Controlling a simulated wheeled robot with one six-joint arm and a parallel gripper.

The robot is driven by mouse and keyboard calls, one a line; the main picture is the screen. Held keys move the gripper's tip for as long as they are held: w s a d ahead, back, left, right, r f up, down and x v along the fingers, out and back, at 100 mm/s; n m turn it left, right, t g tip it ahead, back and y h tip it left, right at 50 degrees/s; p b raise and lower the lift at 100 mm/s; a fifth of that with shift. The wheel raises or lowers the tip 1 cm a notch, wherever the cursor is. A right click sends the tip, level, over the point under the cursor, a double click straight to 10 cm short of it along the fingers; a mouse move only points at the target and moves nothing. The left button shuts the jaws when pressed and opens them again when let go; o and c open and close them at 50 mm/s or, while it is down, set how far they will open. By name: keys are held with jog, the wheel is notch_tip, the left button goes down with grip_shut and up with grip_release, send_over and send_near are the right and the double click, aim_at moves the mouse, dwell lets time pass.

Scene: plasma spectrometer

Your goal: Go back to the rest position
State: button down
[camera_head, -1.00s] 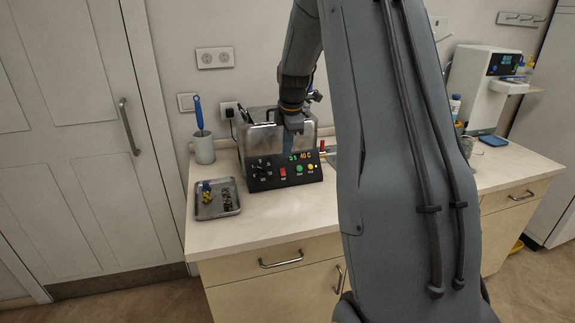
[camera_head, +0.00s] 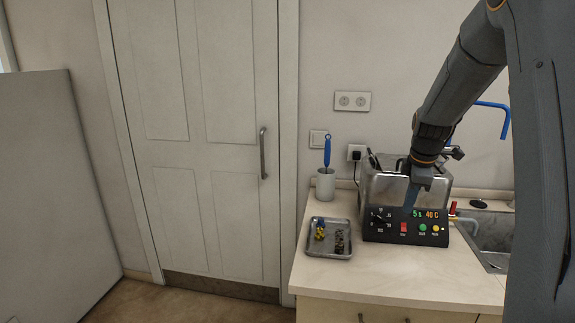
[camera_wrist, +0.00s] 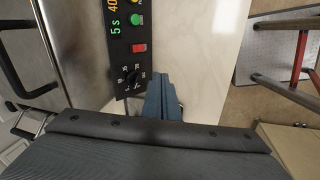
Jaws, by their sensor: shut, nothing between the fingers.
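My gripper (camera_head: 411,195) is shut and empty. In the head view its blue fingers point down in front of the metal device with the black control panel (camera_head: 384,233). In the wrist view the closed fingers of my gripper (camera_wrist: 160,85) show beside the same panel (camera_wrist: 121,60), over the pale counter. The panel has a dial, red, green and yellow buttons, and a display that reads 5 s and 40 C. I cannot tell if the fingertips touch the panel.
A metal tray (camera_head: 329,252) with small parts lies left of the device. A white cup (camera_head: 325,186) holds a blue-handled tool. A sink (camera_head: 490,240) lies to the right. A red stool (camera_wrist: 290,88) shows in the wrist view. The floor before the door (camera_head: 205,150) is clear.

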jog(key=s+a+f+m, duration=0.3)
jog(key=s+a+m, duration=0.1)
jog(key=s+a, duration=0.3)
jog(key=s+a+f+m+b, duration=0.1)
jog(key=s+a+f+m, duration=0.2)
jog(key=s, duration=0.7)
jog(key=s+a+f+m+g+b, duration=0.1)
jog(key=s+a+f+m, duration=0.1)
jog(key=s+a+m, duration=0.4)
jog(key=s+a, duration=0.3)
jog(key=a, duration=0.1)
jog(key=shift+a+f+m+y, duration=0.3)
jog(key=shift+a+f, duration=0.05)
jog(key=shift+f, duration=0.05)
jog(key=shift+d, duration=0.15)
